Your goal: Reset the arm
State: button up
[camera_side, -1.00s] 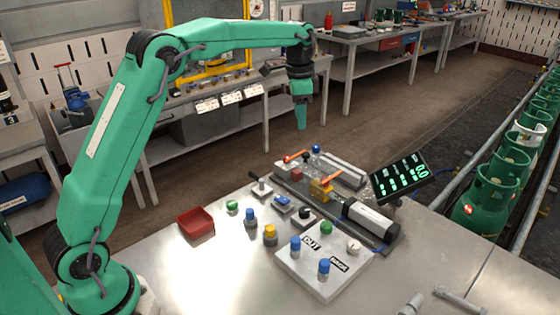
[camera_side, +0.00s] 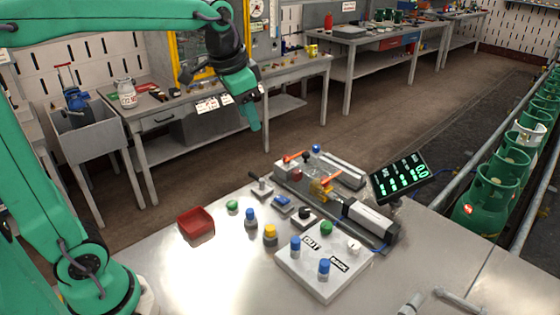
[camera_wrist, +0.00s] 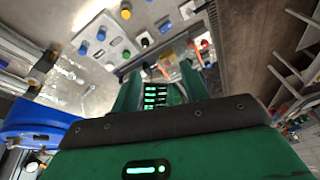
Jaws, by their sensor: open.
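My gripper (camera_side: 254,113) is in the air at the upper middle of the side view, beyond and above the far edge of the metal bench (camera_side: 165,265). It points downward with a slight tilt and touches nothing. Its fingers also show in the wrist view (camera_wrist: 160,85), apart, with a lit green display visible between them. I see nothing held.
On the bench are a red tray (camera_side: 196,223), a button panel (camera_side: 322,268), small knobs and switches, a fixture with orange levers (camera_side: 296,156) and a tilted digital display (camera_side: 399,177). Green cylinders (camera_side: 485,200) line the conveyor at right. Workbenches stand behind.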

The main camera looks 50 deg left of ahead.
jog(key=s+d+f+n+t, duration=0.1)
jog(key=s+f, duration=0.5)
jog(key=s, duration=0.9)
jog(key=shift+s+d+f+n+t, duration=0.2)
jog(key=shift+n+t, duration=0.4)
jog(key=shift+n, duration=0.6)
